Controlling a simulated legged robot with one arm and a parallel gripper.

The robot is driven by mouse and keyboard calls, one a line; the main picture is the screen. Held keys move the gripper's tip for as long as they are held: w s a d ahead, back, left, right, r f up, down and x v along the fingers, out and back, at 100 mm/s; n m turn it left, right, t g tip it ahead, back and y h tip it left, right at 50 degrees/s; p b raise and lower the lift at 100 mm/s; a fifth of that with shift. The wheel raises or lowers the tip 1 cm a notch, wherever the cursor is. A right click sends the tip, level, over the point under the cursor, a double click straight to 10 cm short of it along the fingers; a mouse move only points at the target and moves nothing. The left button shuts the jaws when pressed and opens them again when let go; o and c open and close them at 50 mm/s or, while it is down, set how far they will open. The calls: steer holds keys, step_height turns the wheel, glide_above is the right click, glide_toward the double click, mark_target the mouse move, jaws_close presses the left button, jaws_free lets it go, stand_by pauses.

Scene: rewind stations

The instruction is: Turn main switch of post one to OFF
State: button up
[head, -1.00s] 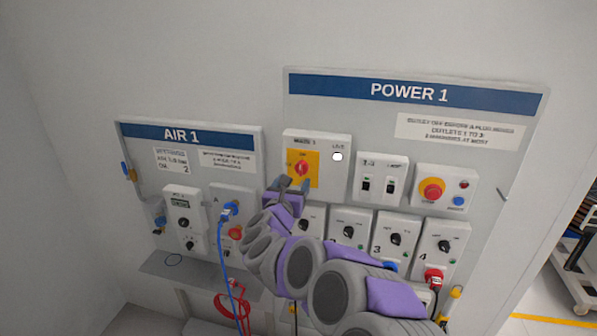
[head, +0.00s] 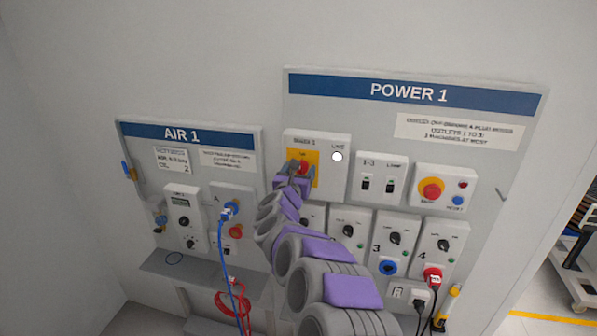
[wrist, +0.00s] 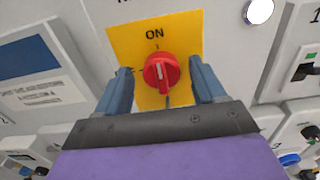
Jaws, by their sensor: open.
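The main switch is a red rotary knob (wrist: 161,73) on a yellow plate (wrist: 120,38). In the wrist view its white mark points up toward the word ON. In the head view the red knob (head: 299,167) sits on the MAINS 1 box (head: 333,183) of the POWER 1 panel. My gripper (wrist: 162,84) is open, with one finger on each side of the knob. Gaps show between the fingers and the knob, and contact is not visible. In the head view my gripper (head: 294,176) covers the lower part of the plate.
A white round lamp (head: 337,156) is beside the switch. To the right are two rocker switches (head: 378,185) and a red stop button (head: 431,190). Numbered outlets (head: 395,240) line the row below. The AIR 1 panel (head: 190,135) with a blue hose (head: 226,255) is left.

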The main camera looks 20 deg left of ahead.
steer(key=c, duration=1.1)
steer(key=shift+o, duration=0.2)
steer(key=shift+n, duration=0.3)
steer(key=n+b, duration=0.1)
steer(key=n, duration=0.2)
steer(key=shift+s+a+f+n+p, duration=0.15)
steer(key=shift+n+p, duration=1.35)
steer(key=shift+n, duration=2.05)
steer(key=shift+w+a+n+p, duration=0.1)
steer(key=shift+n+p, duration=1.35)
steer(key=shift+n, duration=2.1)
steer(key=shift+f, duration=0.1)
